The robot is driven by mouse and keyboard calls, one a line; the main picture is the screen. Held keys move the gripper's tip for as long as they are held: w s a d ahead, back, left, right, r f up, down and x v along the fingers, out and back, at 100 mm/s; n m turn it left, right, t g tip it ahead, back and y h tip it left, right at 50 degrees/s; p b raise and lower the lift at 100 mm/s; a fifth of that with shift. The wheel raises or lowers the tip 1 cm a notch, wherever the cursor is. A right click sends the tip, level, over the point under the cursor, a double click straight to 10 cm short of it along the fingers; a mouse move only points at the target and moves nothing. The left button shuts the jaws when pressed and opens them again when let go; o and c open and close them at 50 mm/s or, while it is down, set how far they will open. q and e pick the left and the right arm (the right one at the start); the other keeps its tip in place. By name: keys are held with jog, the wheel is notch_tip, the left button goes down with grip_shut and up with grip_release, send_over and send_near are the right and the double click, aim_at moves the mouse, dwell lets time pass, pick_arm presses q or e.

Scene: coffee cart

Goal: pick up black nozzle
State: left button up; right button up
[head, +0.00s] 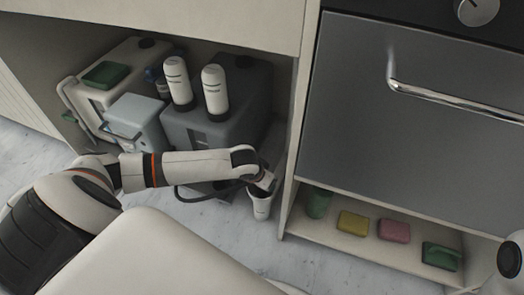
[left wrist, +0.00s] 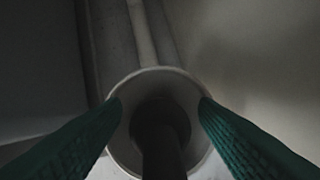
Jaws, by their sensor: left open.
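The black nozzle (left wrist: 160,145) shows in the left wrist view as a dark upright shape inside a round white holder (left wrist: 160,76). My left gripper (left wrist: 160,102) is open, with one green finger on each side of the holder's rim. I cannot tell whether the fingers touch it. In the head view, my left gripper (head: 265,183) is just above the white holder (head: 262,207), beside the cabinet's dividing wall. The nozzle is hidden there by the gripper. My right gripper is out of view.
A grey container (head: 205,128) with two white bottles (head: 215,92) on it stands in the open cabinet. A black hose (head: 205,198) runs from it toward the holder. The dividing wall (head: 300,110) is close on the right. A low shelf (head: 335,236) holds sponges.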

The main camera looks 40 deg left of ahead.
pick_arm(q)
jog(key=shift+c, duration=0.3)
grip_shut()
jog(key=shift+r, duration=0.1)
